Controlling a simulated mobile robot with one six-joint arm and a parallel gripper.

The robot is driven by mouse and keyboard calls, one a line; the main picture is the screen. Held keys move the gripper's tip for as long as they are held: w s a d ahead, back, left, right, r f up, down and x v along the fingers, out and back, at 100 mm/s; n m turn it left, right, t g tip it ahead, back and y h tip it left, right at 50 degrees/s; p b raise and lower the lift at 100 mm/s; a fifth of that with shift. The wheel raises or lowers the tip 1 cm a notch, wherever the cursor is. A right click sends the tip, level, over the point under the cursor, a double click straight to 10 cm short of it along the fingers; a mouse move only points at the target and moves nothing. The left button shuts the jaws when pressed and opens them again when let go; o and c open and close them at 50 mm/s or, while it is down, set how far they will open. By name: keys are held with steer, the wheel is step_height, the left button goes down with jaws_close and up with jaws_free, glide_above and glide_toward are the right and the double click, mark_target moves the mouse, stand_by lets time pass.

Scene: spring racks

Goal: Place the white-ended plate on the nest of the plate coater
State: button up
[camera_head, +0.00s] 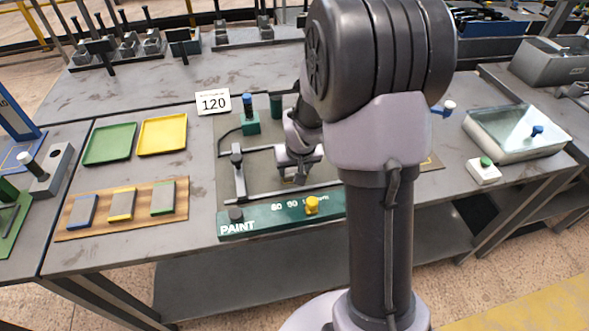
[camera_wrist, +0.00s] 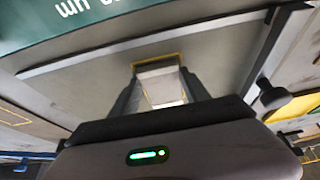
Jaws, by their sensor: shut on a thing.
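My gripper (camera_head: 298,172) is low over the grey bed of the plate coater, the machine with the green PAINT panel (camera_head: 262,221). In the wrist view my gripper (camera_wrist: 160,98) is shut on a pale plate (camera_wrist: 160,84), which lies between the two dark fingers. The plate's end colour is hard to make out. A yellow outline (camera_wrist: 156,60), apparently the nest, shows around the plate's far end. I cannot tell whether the plate touches the bed. In the head view my arm hides part of the coater and most of the plate.
A wooden board (camera_head: 106,226) holds blue-, yellow- and green-ended plates. Green (camera_head: 110,143) and yellow (camera_head: 162,134) trays lie behind it. A black-posted rail (camera_head: 238,175) edges the bed. A glass-topped box (camera_head: 510,133) sits right.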

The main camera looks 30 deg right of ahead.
steer(key=shift+f, duration=0.15)
steer(key=o, duration=1.5)
steer(key=shift+o, duration=0.2)
